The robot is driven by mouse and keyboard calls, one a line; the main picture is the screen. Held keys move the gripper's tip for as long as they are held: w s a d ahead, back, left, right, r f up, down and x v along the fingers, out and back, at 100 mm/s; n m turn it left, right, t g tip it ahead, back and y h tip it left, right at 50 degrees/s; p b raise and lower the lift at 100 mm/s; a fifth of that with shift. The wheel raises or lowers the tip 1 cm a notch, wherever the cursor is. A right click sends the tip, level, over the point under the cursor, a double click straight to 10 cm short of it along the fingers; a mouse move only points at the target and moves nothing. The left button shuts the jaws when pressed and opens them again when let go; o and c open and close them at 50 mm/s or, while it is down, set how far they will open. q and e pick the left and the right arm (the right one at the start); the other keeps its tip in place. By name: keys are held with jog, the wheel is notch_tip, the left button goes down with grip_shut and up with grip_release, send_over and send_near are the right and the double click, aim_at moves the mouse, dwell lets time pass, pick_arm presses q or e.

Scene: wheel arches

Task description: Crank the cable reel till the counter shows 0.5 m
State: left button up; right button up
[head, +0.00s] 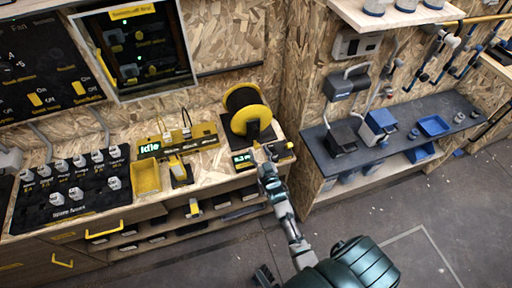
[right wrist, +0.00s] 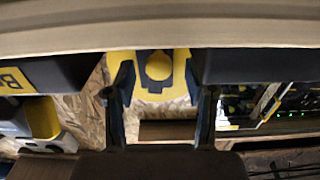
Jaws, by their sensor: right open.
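The cable reel (head: 247,108) has yellow rims and a dark middle and stands at the back of the bench. My right gripper (head: 264,153) is at the front of the reel's foot. In the right wrist view its two dark fingers (right wrist: 160,82) are apart, with a yellow rounded part (right wrist: 158,65) showing between them. Contact and the crank handle are not clear. A dark part at the bottom edge may be my left gripper (head: 265,275).
Left of the reel are a yellow device reading Idle (head: 180,138), a yellow tray (head: 146,176) and a black switch panel (head: 70,190). A dark shelf (head: 400,130) with blue and black items stands at the right. The floor in front is open.

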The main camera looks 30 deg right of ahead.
aim_at(257, 148)
jog(key=shift+x, duration=1.6)
jog(key=shift+d, duration=0.1)
grip_shut()
